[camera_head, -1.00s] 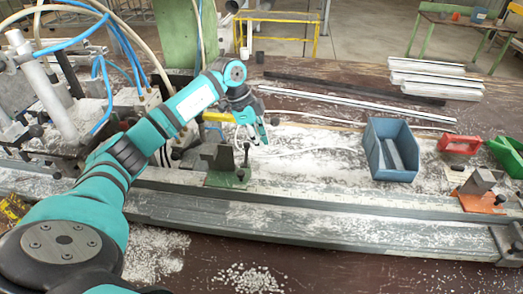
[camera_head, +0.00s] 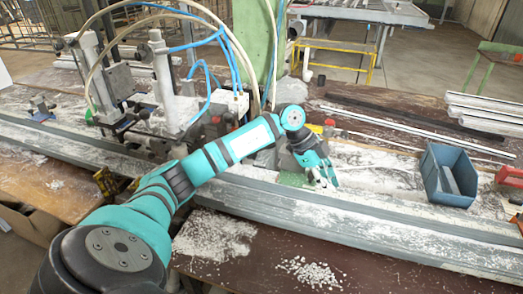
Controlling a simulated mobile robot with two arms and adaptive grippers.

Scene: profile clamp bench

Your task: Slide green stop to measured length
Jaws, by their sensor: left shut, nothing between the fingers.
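The green stop (camera_head: 292,179) is on the long grey rail (camera_head: 370,222), near the middle of the picture. Only part of its green base shows; my arm and gripper hide its upper part. My left gripper (camera_head: 328,184) is shut and empty, pointing down just right of the stop and low over the rail's back edge. I cannot tell whether it touches the stop. My right gripper is not in view.
A blue bin (camera_head: 437,188) with a grey piece in it stands right of the gripper. Pale profiles (camera_head: 485,114) lie at the back right. Clamp machinery with hoses (camera_head: 165,75) stands at the left. White chips (camera_head: 310,272) litter the front of the bench.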

